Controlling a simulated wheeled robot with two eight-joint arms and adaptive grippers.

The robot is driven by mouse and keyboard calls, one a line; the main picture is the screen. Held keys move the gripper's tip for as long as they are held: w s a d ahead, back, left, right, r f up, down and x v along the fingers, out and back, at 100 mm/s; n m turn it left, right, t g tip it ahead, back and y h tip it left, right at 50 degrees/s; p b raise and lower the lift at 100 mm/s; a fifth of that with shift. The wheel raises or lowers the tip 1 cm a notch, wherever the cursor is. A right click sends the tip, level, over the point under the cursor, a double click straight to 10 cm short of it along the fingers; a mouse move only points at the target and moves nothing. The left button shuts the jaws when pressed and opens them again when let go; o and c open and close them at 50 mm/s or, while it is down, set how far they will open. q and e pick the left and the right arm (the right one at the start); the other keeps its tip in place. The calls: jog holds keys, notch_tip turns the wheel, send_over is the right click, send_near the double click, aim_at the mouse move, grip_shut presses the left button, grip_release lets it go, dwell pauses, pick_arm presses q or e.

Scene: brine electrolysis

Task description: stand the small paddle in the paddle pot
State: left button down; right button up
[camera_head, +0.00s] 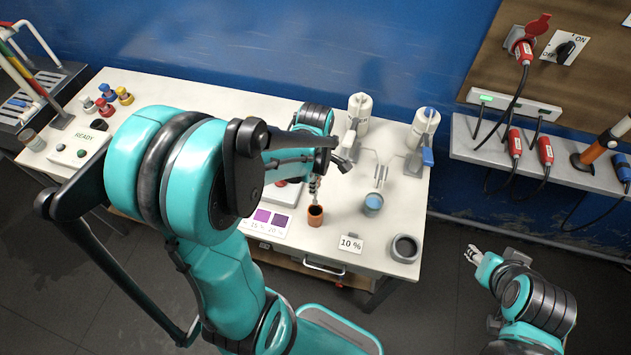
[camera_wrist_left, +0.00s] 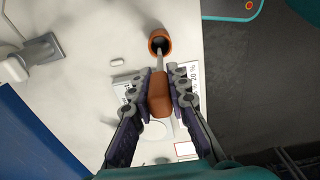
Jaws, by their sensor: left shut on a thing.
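My left gripper (camera_head: 314,184) is above the front middle of the white table. In the left wrist view, its two fingers (camera_wrist_left: 160,92) are shut on the orange-brown handle of the small paddle (camera_wrist_left: 160,95). The paddle's thin grey shaft (camera_wrist_left: 159,60) points away from the fingers to the mouth of the orange-brown paddle pot (camera_wrist_left: 167,37). In the head view, the pot (camera_head: 316,217) stands upright just below the gripper. The shaft's far end overlaps the pot's opening; I cannot tell how deep it is. My right gripper (camera_head: 472,255) is off the table's right side, too small to read.
A blue-filled cup (camera_head: 373,204), a 10 % card (camera_head: 350,244) and a dark grey pot (camera_head: 405,249) stand right of the paddle pot. White bottles (camera_head: 359,113) and glassware (camera_head: 381,174) stand behind. The table's front edge is close.

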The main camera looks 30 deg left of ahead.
aim_at(315, 204)
pick_arm(q)
jog(key=shift+f+b, duration=4.15)
jog(key=shift+f, duration=0.75)
jog(key=c, duration=1.4)
grip_release()
notch_tip(315, 204, up, 12)
jog(key=shift+r, duration=0.1)
jog(key=s+d+f+m+t+b, duration=0.2)
jog(key=d+f+m+t+b, duration=0.1)
jog(key=m, duration=0.7)
jog(key=s+d+f+m+t+b, duration=0.3)
jog(key=d+f+m+t+b, duration=0.1)
jog(key=m, duration=0.6)
jog(key=shift+f+b, duration=0.45)
jog(key=shift+b, duration=0.55)
